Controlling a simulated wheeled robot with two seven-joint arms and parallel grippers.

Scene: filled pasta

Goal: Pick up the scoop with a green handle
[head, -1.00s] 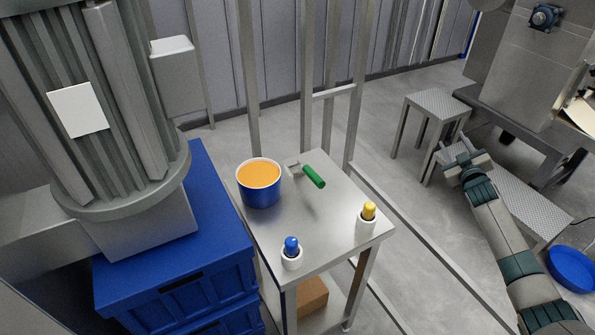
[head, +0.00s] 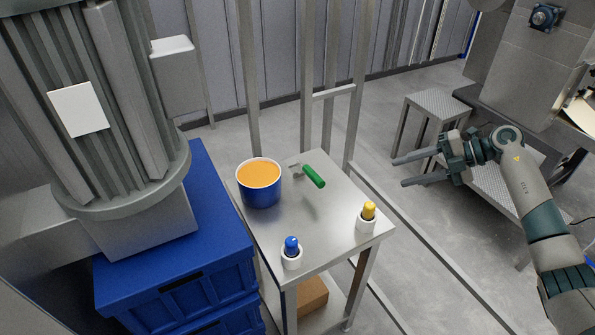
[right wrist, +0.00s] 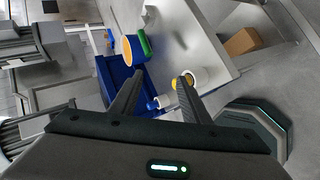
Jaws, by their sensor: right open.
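The scoop with a green handle (head: 314,176) lies on the small metal table (head: 333,232), behind and right of the blue pot (head: 262,197) with orange contents. Its pale metal end points left towards the pot. My left gripper is not in view.
A white holder with a blue-topped item (head: 291,253) and another with a yellow-topped item (head: 367,217) stand near the table's front edge. Blue crates (head: 205,262) stand left of the table. Metal posts (head: 306,80) rise behind it. A cardboard box (head: 312,295) sits on the lower shelf.

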